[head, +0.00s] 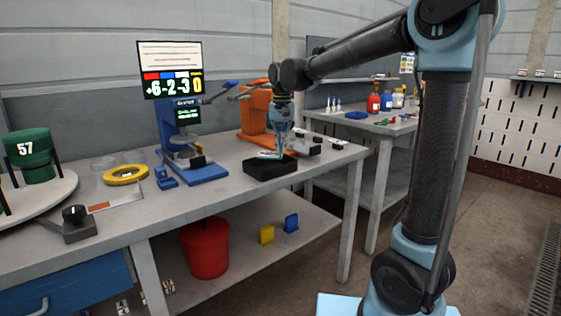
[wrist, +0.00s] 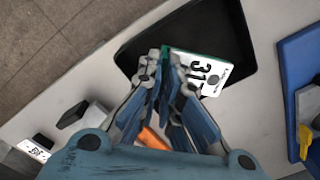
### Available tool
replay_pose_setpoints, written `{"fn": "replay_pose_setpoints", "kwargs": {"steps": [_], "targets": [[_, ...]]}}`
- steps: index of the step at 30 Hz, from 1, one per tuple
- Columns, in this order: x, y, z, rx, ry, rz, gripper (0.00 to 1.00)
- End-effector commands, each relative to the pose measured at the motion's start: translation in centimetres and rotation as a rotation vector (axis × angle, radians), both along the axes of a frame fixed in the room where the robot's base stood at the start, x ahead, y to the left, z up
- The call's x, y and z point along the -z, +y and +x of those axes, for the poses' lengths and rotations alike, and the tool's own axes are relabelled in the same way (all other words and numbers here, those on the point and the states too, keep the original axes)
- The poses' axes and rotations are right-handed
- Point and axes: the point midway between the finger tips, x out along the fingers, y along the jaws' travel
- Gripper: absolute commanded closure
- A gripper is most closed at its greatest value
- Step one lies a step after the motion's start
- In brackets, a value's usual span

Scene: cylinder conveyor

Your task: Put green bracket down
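The green bracket (wrist: 207,56) has a white label reading 31 and shows in the wrist view over a black tray (wrist: 137,44). My gripper (wrist: 165,68) has its fingertips close together on the bracket's green upright edge. In the head view my gripper (head: 275,147) points down over the black tray (head: 271,169), with the bracket (head: 268,155) at its tips. The bracket is at or just above the tray; I cannot tell whether it touches. The fingers hide part of it.
A blue press-like stand (head: 187,150) is left of the tray on the grey workbench (head: 223,199). An orange device (head: 256,112) and several small grey and black parts (head: 305,143) are behind and right. A yellow ring (head: 126,175) lies farther left. A red bucket (head: 206,249) stands below.

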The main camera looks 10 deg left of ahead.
Motion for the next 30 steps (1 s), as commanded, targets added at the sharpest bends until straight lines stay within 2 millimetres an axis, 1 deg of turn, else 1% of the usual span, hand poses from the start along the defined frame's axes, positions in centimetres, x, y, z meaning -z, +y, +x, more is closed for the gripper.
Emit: {"fn": "replay_pose_setpoints", "kwargs": {"steps": [8,12,15,26,27,30], "targets": [[1.9,-0.1,0.1,0.001,0.000,0.000,1.00],[3.9,-0.1,0.1,0.001,0.000,0.000,1.00],[4.9,-0.1,0.0,0.001,0.000,0.000,1.00],[5.2,-0.1,0.0,0.001,0.000,0.000,1.00],[5.2,-0.1,0.0,0.001,0.000,0.000,0.87],[5.2,-0.1,0.0,0.001,0.000,0.000,0.87]]}}
